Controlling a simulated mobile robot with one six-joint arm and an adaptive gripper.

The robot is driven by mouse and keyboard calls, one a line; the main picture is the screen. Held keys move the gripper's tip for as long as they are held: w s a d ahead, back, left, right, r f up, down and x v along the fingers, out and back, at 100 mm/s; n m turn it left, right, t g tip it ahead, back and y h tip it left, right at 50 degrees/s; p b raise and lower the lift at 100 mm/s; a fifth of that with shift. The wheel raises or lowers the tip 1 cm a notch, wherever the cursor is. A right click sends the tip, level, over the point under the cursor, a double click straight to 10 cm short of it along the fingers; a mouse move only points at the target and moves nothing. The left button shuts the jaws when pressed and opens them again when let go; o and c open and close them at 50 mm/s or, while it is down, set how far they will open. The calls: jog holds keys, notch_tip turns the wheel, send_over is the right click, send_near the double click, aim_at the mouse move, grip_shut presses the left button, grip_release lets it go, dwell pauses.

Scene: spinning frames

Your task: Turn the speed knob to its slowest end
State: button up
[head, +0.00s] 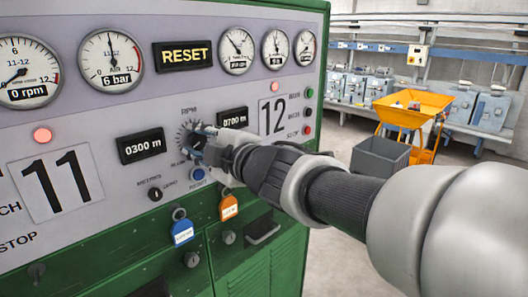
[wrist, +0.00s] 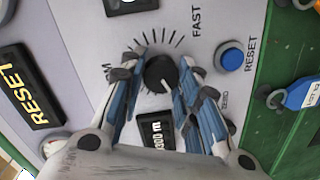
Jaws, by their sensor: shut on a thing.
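The black speed knob (wrist: 160,72) sits on the grey panel inside a fan of dial ticks, in the wrist view. The word FAST stands to its upper right there; a label at its left is mostly hidden by a finger. A short light mark shows on the knob's lower part, but I cannot tell its exact setting. My gripper (wrist: 163,62) has its blue-and-grey fingers on both sides of the knob, shut on it. In the head view my gripper (head: 207,143) reaches the panel at the RPM dial (head: 187,128) and hides most of the knob.
A blue reset button (wrist: 230,56) is close beside the right finger. A 0300 m display (head: 141,146) and a small black switch (head: 155,194) are near the dial. Blue (head: 182,232) and orange (head: 229,207) tags hang below. The left gauge (head: 28,71) reads 0 rpm.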

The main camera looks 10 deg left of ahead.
jog(key=shift+f+n+t+b, duration=0.1)
jog(key=shift+n+t+b, duration=0.2)
jog(key=shift+n+b, duration=1.6)
jog(key=o, duration=1.1)
jog(key=shift+c, duration=0.2)
jog(key=shift+s, duration=0.1)
jog(key=v, duration=1.2)
